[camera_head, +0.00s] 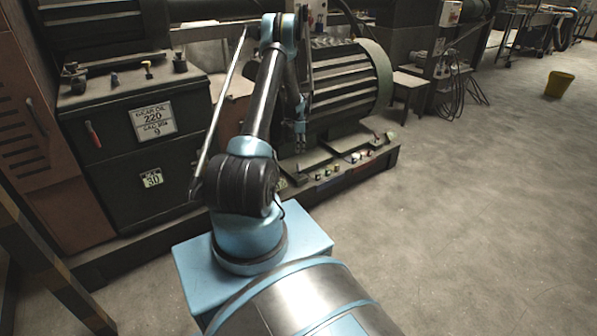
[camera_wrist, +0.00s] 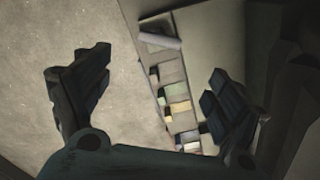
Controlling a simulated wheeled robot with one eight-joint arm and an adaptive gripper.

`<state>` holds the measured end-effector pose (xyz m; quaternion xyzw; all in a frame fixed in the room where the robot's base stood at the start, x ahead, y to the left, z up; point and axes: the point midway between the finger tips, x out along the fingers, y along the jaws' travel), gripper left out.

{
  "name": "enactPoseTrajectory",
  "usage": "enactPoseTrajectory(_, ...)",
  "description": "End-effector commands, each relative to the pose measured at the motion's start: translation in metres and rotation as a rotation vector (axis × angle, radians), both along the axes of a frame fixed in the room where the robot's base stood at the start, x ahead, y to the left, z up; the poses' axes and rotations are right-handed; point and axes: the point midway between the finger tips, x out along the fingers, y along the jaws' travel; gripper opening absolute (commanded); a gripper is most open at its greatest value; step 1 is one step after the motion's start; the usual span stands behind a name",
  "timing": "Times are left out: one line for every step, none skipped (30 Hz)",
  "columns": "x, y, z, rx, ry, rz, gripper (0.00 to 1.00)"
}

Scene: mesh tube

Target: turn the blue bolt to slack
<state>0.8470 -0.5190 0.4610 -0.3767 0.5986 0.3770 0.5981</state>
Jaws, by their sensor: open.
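My gripper (camera_head: 300,138) hangs in front of the large ribbed motor (camera_head: 345,82) in the head view, above the ledge of its base. In the wrist view its two fingers stand wide apart with nothing between them, so my gripper (camera_wrist: 160,65) is open. A row of small coloured pieces lies along the ledge below, between the fingers and apart from them. A green piece (camera_wrist: 173,91), a yellow piece (camera_wrist: 181,107) and a pale piece (camera_wrist: 187,138) show there. I cannot tell for certain which piece is the blue bolt; they are small and dim.
The motor's base ledge (camera_head: 350,168) runs along the floor. A dark cabinet (camera_head: 140,150) with number plates stands left of my arm. A small stool (camera_head: 411,88) and hanging cables stand right of the motor. A yellow bucket (camera_head: 559,84) is far right. The floor (camera_head: 470,220) is clear.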

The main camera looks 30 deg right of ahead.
Motion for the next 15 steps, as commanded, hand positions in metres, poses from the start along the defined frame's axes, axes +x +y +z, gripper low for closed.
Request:
enactPoseTrajectory(0.000, 0.000, -0.008, 0.000, 0.000, 0.000, 0.87)
enactPoseTrajectory(0.000, 0.000, -0.012, 0.000, 0.000, 0.001, 0.87)
enactPoseTrajectory(0.000, 0.000, -0.019, 0.000, 0.000, 0.001, 0.87)
enactPoseTrajectory(0.000, 0.000, -0.024, 0.000, 0.000, 0.001, 0.87)
enactPoseTrajectory(0.000, 0.000, -0.028, 0.000, 0.000, 0.001, 0.87)
enactPoseTrajectory(0.000, 0.000, -0.035, 0.000, 0.000, 0.001, 0.87)
enactPoseTrajectory(0.000, 0.000, -0.040, 0.000, 0.000, 0.001, 0.87)
enactPoseTrajectory(0.000, 0.000, -0.045, 0.000, 0.000, 0.001, 0.87)
enactPoseTrajectory(0.000, 0.000, -0.051, 0.000, 0.000, 0.001, 0.87)
enactPoseTrajectory(0.000, 0.000, -0.056, 0.000, 0.000, 0.001, 0.87)
enactPoseTrajectory(0.000, 0.000, -0.060, 0.000, 0.000, 0.001, 0.87)
enactPoseTrajectory(0.000, 0.000, -0.066, 0.000, 0.000, 0.001, 0.87)
enactPoseTrajectory(0.000, 0.000, -0.071, 0.000, 0.000, 0.002, 0.87)
enactPoseTrajectory(0.000, 0.000, -0.076, 0.000, 0.000, 0.002, 0.87)
enactPoseTrajectory(0.000, 0.000, -0.082, 0.000, 0.000, 0.002, 0.87)
